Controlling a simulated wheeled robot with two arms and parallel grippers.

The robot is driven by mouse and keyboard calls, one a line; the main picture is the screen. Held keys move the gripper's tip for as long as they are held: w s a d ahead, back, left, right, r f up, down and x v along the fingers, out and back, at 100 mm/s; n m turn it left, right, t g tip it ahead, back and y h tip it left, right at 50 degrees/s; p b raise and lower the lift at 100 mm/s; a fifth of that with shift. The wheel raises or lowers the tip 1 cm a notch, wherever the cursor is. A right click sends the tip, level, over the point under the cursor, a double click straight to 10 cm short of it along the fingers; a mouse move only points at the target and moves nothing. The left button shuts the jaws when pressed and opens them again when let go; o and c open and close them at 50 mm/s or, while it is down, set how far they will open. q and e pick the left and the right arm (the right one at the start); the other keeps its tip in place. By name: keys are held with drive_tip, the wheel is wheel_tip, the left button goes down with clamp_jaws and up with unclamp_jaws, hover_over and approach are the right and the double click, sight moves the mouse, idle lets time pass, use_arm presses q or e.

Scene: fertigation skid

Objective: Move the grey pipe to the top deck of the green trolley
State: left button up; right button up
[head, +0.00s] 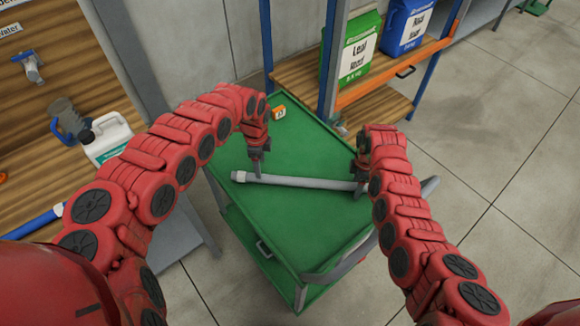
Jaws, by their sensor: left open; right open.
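The grey pipe (305,182) lies across the green top deck (290,222) of the trolley, with a pale collar at its left end. My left gripper (256,172) is open just above the pipe near its left end. My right gripper (358,188) is open at the pipe's right end, which my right arm partly hides. I cannot tell whether the fingers touch the pipe.
A small orange item (279,112) sits at the deck's far corner. A shelf (390,84) with a green bag (358,48) and a blue bag (405,25) stands behind. A wooden bench with a white jug (106,137) is at left. Open floor (480,190) lies right.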

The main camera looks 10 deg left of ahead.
use_arm(q)
wheel_tip(320, 180, up, 5)
drive_tip(key=shift+f, duration=0.1)
use_arm(e)
wheel_tip(320, 180, up, 12)
idle(0.5)
idle(0.4)
